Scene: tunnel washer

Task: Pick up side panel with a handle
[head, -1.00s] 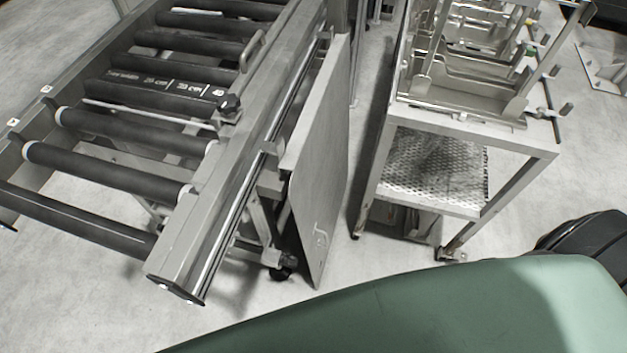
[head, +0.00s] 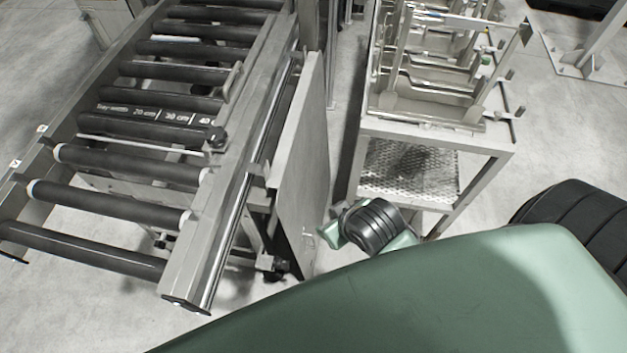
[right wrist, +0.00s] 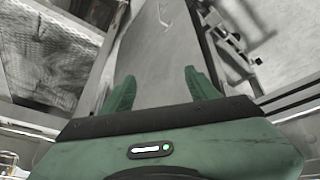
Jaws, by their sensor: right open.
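The side panel (head: 305,150) is a flat grey plate standing upright along the right side of the roller conveyor. Its small handle (head: 309,239) is on the right-hand face near the lower front edge. My right gripper (head: 331,233) is just right of this handle in the head view, open and empty. In the right wrist view, the open green fingers (right wrist: 160,78) are spread wide with the panel (right wrist: 160,55) beyond them. The handle (right wrist: 164,14) shows farther out, near the top of that view, not between the fingers. My left gripper is not in view.
The roller conveyor (head: 190,215) borders the panel on the left. A metal cart (head: 430,140) with a perforated lower shelf and upright racks stands close on the right. A narrow strip of floor separates panel and cart.

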